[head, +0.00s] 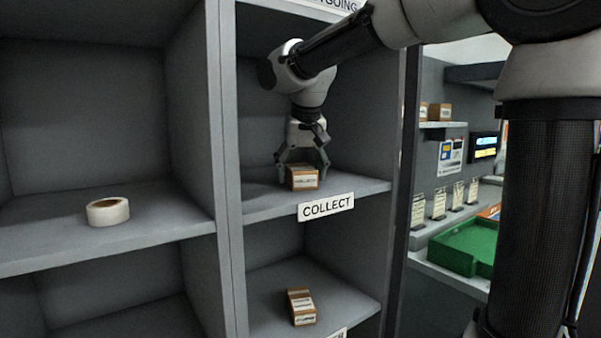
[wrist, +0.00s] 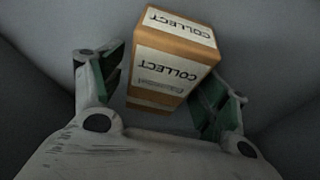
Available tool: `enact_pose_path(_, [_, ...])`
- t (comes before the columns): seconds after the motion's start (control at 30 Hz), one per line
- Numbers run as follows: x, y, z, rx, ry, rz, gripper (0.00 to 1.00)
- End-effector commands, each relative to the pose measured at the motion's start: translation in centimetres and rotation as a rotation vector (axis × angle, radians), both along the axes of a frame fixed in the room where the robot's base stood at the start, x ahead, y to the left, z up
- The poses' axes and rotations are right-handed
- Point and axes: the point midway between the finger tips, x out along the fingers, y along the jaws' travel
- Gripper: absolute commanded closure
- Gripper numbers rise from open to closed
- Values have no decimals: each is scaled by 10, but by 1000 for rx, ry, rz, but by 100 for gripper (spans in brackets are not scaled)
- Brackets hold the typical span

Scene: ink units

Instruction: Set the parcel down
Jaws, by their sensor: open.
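The parcel (head: 303,178) is a small brown box with a white label. It stands on the shelf marked COLLECT (head: 262,203), near the front edge. In the wrist view the parcel (wrist: 174,62) shows COLLECT labels on two faces. My gripper (head: 303,169) reaches down over it from above. Its fingers are open, one on each side of the parcel. In the wrist view a gap shows between the left finger and the box; the right finger is close to the box, and I cannot tell whether it touches.
Another labelled box (head: 301,307) lies on the shelf below. A roll of tape (head: 108,211) sits in the left compartment. Upright dividers (head: 226,130) stand beside my arm. At right are a green tray (head: 466,246) and several small cards on a counter.

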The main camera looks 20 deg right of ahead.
Motion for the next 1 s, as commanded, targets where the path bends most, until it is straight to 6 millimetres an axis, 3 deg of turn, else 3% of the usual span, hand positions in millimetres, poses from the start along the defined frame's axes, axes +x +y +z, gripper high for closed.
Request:
enact_pose_path(0.17, [-11,2,28,2,-5,2,25])
enact_pose_path(0.4, [-74,6,28,1,-2,6,25])
enact_pose_path(0.6, [-113,9,27,1,-1,4,25])
enact_pose_path(0.9, [-132,9,27,0,0,0,25])
enact_pose_path(1.0, [-138,-8,18,-2,8,0,25])
